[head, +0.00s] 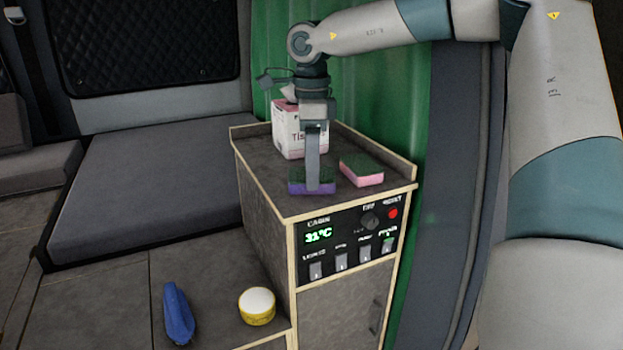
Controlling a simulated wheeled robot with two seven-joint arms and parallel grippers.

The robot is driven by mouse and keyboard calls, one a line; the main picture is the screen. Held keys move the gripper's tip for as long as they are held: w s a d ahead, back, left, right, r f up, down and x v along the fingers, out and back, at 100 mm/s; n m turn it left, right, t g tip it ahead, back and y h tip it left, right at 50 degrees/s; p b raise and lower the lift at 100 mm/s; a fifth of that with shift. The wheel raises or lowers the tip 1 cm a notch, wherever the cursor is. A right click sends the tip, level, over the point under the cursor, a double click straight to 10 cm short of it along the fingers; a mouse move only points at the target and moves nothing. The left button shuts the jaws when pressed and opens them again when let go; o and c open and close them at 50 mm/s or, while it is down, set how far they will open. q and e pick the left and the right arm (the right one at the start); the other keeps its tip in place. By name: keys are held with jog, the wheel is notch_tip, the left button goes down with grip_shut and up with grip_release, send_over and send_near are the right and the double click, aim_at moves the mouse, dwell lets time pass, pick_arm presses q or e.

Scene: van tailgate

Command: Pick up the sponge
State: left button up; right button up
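A purple sponge with a dark green top (297,187) lies near the front left of the cabinet top (262,178). A second sponge, pink with a dark green top (362,171), lies to its right, a little apart. My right gripper (313,186) points straight down at the purple sponge. Its fingers overlap the sponge's middle in the picture and hide part of it. One finger hides the other, so I cannot see the gap or whether it grips the sponge. My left gripper is not in view.
A tissue box (287,130) stands behind the gripper on the cabinet. A raised edge borders the cabinet's back and right. Below are a control panel (351,240), a blue object (178,314) and a yellow tub with a white lid (257,306). A grey cushion lies left.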

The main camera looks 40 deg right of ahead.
jog(key=shift+r, duration=0.1)
jog(key=shift+c, duration=0.4)
jog(key=shift+r+b, duration=0.5)
jog(key=shift+b, duration=0.1)
notch_tip(320, 180, up, 2)
jog(key=shift+r+b, duration=0.2)
jog(key=shift+b, duration=0.65)
jog(key=s+d+r+b, duration=0.4)
jog(key=s+r, duration=0.3)
jog(key=s, duration=0.3)
jog(key=shift+s+d+r+b, duration=0.25)
jog(key=shift+d+b, duration=0.15)
jog(key=shift+d, duration=0.2)
